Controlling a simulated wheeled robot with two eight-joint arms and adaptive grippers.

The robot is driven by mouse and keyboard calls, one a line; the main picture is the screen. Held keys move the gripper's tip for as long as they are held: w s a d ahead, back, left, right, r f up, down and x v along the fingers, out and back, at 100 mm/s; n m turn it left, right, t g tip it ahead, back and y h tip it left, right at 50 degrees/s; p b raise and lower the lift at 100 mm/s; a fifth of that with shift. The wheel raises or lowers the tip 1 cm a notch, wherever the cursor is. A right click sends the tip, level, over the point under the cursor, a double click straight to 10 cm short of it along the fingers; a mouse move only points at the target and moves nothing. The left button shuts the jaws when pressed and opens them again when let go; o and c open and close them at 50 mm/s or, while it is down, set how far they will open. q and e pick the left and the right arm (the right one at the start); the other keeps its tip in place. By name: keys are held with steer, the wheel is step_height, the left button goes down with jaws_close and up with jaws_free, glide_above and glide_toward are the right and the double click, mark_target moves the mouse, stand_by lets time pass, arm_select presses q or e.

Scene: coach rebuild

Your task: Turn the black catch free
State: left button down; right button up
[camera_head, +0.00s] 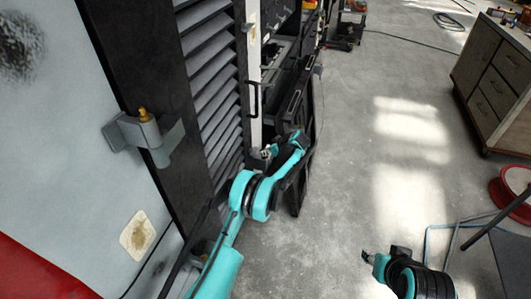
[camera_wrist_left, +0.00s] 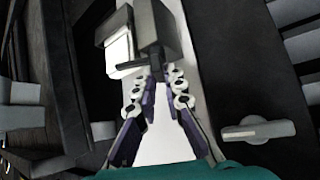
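A black catch-like piece (camera_wrist_left: 152,32) with a narrow lower end shows at the top of the left wrist view, in front of a white post. My left gripper (camera_wrist_left: 158,74) is open. Its fingertips stand on either side of the narrow lower end; I cannot tell whether they touch it. In the head view, my left gripper (camera_head: 268,152) is low by the white post (camera_head: 253,60), beside the louvred panel, and the catch there is hard to make out. My right gripper (camera_head: 369,257) is at the bottom right, away from the panel; its fingers are too small to read.
A grey hinge (camera_head: 145,133) with a brass top sticks out at left. A black handle (camera_head: 254,98) is on the post above my left gripper. A drawer cabinet (camera_head: 495,80) and red reel (camera_head: 513,195) stand right. The middle floor is clear.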

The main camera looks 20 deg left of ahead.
arm_select(q)
steer(key=shift+s+m, duration=0.1)
steer(key=shift+m, duration=0.2)
steer(key=m+t, duration=0.1)
steer(key=m+t+h, duration=0.1)
steer(key=shift+s+a+m, duration=0.1)
steer(key=shift+a+m, duration=0.05)
steer(key=shift+m, duration=0.15)
steer(key=shift+s+a+m+t+h, duration=0.1)
steer(key=shift+m+t+h, duration=0.35)
steer(key=shift+m+h, duration=0.5)
steer(key=shift+a+m+t+h, duration=0.1)
steer(key=shift+m+t+h, duration=0.45)
steer(key=shift+m, duration=0.7)
steer(key=shift+h, duration=0.3)
steer(key=c, duration=1.6)
jaws_free()
steer(key=shift+d, duration=0.1)
